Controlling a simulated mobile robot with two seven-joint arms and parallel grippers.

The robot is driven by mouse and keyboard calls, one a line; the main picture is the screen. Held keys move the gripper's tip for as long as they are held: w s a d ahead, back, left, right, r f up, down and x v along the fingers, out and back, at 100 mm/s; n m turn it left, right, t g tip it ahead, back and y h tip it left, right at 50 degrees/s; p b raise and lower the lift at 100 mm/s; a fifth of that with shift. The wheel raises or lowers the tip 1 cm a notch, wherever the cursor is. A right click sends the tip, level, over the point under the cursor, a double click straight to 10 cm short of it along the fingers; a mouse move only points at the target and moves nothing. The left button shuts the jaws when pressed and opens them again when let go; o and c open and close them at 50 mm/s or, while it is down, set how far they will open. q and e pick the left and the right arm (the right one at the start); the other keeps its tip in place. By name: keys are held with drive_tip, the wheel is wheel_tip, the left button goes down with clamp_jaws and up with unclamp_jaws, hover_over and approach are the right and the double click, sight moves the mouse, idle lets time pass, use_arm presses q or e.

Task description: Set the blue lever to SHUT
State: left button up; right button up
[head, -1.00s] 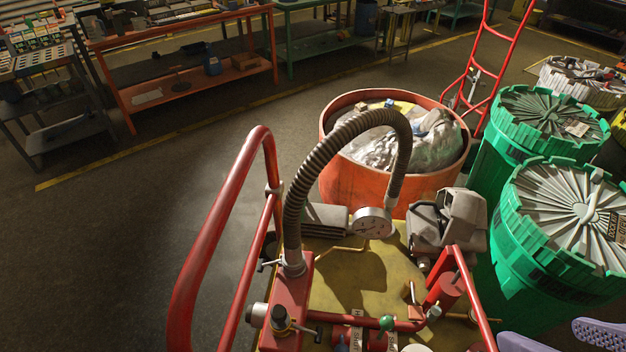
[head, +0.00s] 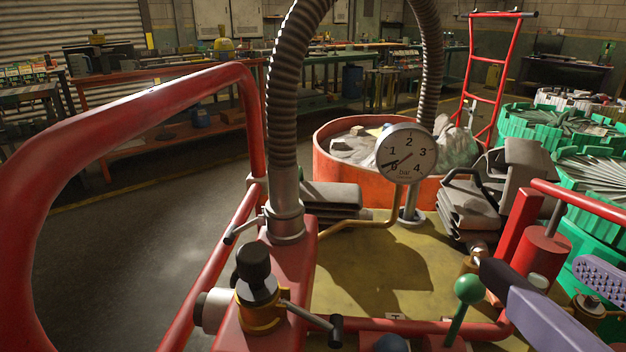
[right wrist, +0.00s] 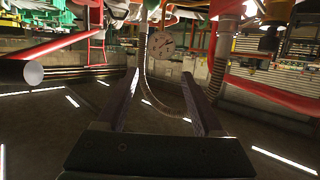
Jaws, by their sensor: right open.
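A dark blue rounded top (head: 393,343), seemingly the blue lever's knob, just shows at the bottom edge of the head view. Its shaft and setting are cut off. Right of it stands a lever with a green ball knob (head: 468,289). My right gripper (head: 540,268) is at the lower right with its purple fingers apart and nothing between them. It is right of the green knob and apart from the blue top. In the right wrist view the open fingers (right wrist: 160,78) point at empty space. I cannot make out the blue lever there. My left gripper is not in view.
A red rail (head: 250,130) curves along the left. A black-knobbed valve (head: 257,285), a ribbed hose (head: 281,120) and a pressure gauge (head: 406,153) stand on the cart. A red post (head: 545,255) is close behind my gripper. Green drums (head: 595,195) stand at the right.

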sight(386, 335)
use_arm(q)
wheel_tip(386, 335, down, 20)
drive_tip(key=b, duration=1.6)
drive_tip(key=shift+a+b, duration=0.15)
drive_tip(key=shift+b, duration=0.2)
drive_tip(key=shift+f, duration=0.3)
use_arm(e)
drive_tip(key=a+f+n+t+y, duration=0.1)
drive_tip(key=a+f+t+y, duration=0.15)
drive_tip(key=f, duration=0.45)
drive_tip(key=a+f+n+t+y, duration=0.1)
drive_tip(key=a+f, duration=0.2)
drive_tip(key=f, duration=0.5)
use_arm(q)
drive_tip(key=shift+b, duration=0.3)
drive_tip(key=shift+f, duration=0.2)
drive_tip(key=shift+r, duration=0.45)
use_arm(e)
drive_tip(key=shift+g, duration=0.25)
drive_tip(key=w, duration=0.3)
drive_tip(key=w+a, duration=0.1)
drive_tip(key=w, duration=0.5)
drive_tip(key=shift+w+a+r, duration=0.15)
drive_tip(key=shift+a+r, duration=0.1)
drive_tip(key=shift+r, duration=0.15)
drive_tip(key=shift+c, duration=0.2)
drive_tip(key=c, duration=0.5)
clamp_jaws()
